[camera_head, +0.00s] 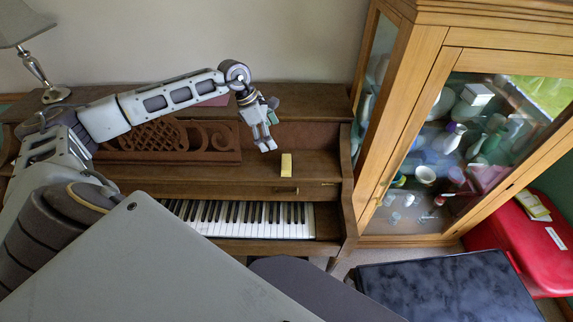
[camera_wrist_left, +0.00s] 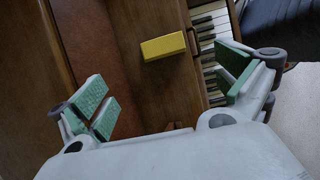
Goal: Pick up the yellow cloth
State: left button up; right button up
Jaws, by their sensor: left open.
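The yellow cloth (camera_head: 286,165) is a small folded block lying on the piano's brown wooden ledge above the keys, near its right end. It also shows in the left wrist view (camera_wrist_left: 163,47), top centre, ahead of the jaws. My left gripper (camera_head: 266,146) is above the piano, a little left of the cloth and apart from it. In the left wrist view its green-padded fingers (camera_wrist_left: 168,92) are spread wide with nothing between them. My right gripper does not show.
The piano keys (camera_head: 240,217) are below the ledge. A wooden glass-fronted cabinet (camera_head: 397,133) stands close on the right. A lamp (camera_head: 36,70) stands on the piano top at far left. A black bench (camera_head: 450,290) and a red case (camera_head: 515,240) are at lower right.

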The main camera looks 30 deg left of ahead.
pick_arm(q)
send_over(286, 161)
jog(key=s+a, duration=0.1)
jog(key=a, duration=0.1)
notch_tip(286, 161, down, 7)
jog(key=shift+r+p, duration=0.15)
jog(key=shift+p, duration=0.3)
jog(key=shift+w+d+f, duration=0.1)
jog(key=shift+d+f, duration=0.05)
jog(key=shift+f, duration=0.5)
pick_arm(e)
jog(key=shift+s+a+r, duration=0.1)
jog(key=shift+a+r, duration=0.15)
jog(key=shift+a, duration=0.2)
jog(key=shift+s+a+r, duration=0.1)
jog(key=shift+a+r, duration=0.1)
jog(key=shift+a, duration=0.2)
pick_arm(q)
jog(key=shift+d+f, duration=0.1)
